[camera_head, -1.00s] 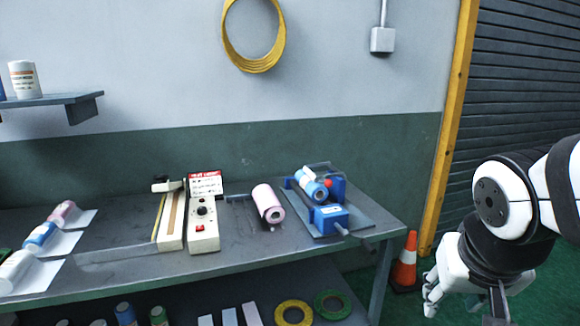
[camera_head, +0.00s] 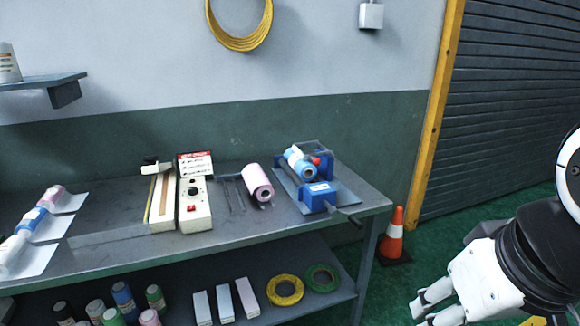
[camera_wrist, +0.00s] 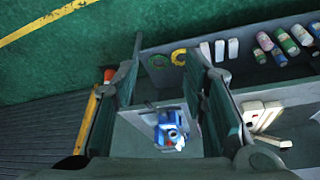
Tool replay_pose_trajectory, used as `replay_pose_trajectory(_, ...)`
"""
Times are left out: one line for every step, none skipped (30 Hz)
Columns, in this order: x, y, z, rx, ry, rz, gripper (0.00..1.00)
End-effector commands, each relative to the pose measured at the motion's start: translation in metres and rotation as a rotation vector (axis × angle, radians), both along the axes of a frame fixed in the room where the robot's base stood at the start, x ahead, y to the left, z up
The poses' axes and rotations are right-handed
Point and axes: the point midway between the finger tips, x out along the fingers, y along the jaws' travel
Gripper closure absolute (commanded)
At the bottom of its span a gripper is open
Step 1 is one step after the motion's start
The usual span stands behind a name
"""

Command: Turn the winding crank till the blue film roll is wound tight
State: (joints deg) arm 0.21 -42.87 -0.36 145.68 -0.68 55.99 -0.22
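The blue film roll (camera_head: 301,162) lies in the blue winding machine (camera_head: 322,197) on a grey base plate at the right end of the workbench. The winding crank (camera_head: 349,217) sticks out at the machine's front right, over the bench edge. My gripper (camera_head: 420,308) is at the lower right, off the bench and apart from the crank. In the wrist view my gripper's two fingers (camera_wrist: 165,75) stand wide apart with nothing between them up close. The winding machine (camera_wrist: 168,128) shows farther away, low between them; the crank is hard to make out there.
On the workbench (camera_head: 110,238) stand a pink roll (camera_head: 258,182) and a cream sealer with a control box (camera_head: 194,205). Several small rolls lie at the left. The lower shelf holds bottles, boxes and tape rings (camera_head: 285,290). An orange cone (camera_head: 394,234) stands right of the bench.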

Motion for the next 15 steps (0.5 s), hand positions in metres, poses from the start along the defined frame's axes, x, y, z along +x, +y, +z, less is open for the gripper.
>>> replay_pose_trajectory(0.007,-0.002,-0.004,-0.007,-0.008,-0.005,0.6)
replay_pose_trajectory(0.013,-0.005,-0.007,-0.015,-0.017,-0.009,0.6)
replay_pose_trajectory(0.026,-0.01,-0.012,-0.029,-0.034,-0.015,0.6)
replay_pose_trajectory(0.037,-0.014,-0.016,-0.042,-0.052,-0.021,0.6)
replay_pose_trajectory(0.051,-0.019,-0.022,-0.058,-0.072,-0.027,0.6)
replay_pose_trajectory(0.071,-0.028,-0.03,-0.082,-0.105,-0.034,0.6)
replay_pose_trajectory(0.088,-0.035,-0.036,-0.102,-0.134,-0.037,0.6)
replay_pose_trajectory(0.106,-0.042,-0.043,-0.123,-0.164,-0.039,0.6)
replay_pose_trajectory(0.129,-0.051,-0.052,-0.151,-0.204,-0.038,0.6)
replay_pose_trajectory(0.146,-0.058,-0.058,-0.171,-0.235,-0.035,0.6)
replay_pose_trajectory(0.162,-0.064,-0.064,-0.189,-0.266,-0.03,0.6)
replay_pose_trajectory(0.183,-0.073,-0.072,-0.211,-0.307,-0.021,0.6)
replay_pose_trajectory(0.198,-0.078,-0.079,-0.227,-0.337,-0.012,0.6)
replay_pose_trajectory(0.213,-0.083,-0.086,-0.24,-0.367,-0.002,0.6)
replay_pose_trajectory(0.232,-0.09,-0.095,-0.256,-0.406,0.013,0.6)
